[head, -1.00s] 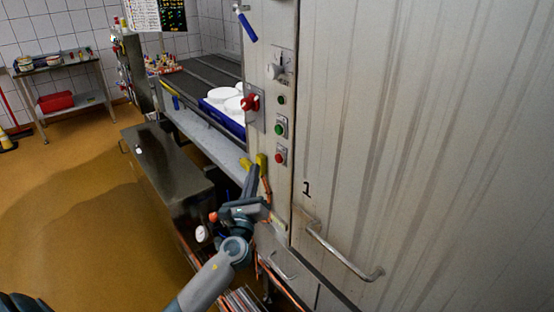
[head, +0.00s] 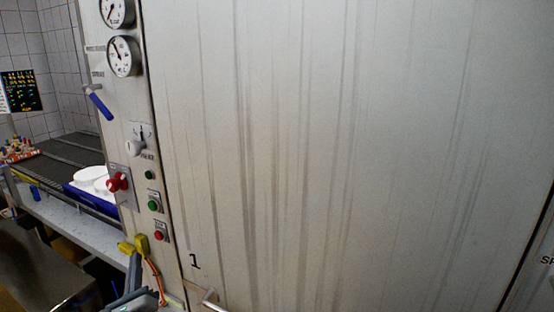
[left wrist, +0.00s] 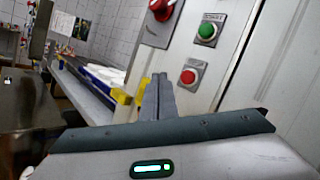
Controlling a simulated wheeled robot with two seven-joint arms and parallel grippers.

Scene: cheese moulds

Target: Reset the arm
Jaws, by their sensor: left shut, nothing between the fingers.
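My left gripper (head: 134,268) is at the lower left in the head view, in front of the control panel (head: 170,262) and just below two yellow fittings (head: 134,246). In the left wrist view its two grey fingers (left wrist: 158,86) are pressed together with nothing between them. The fingers point at the area beside the panel edge, and whether they touch anything cannot be told. The rest of the left arm is mostly cut off by the lower edge of the head view. My right gripper is not in view.
A large metal door marked 1 (head: 350,150) fills the head view, with a handle (head: 211,300) at the bottom. The panel carries a red knob (head: 118,181), a green button (head: 153,206) and a red button (head: 159,236). White cheeses (head: 92,178) sit in a blue tray (head: 84,196) at left.

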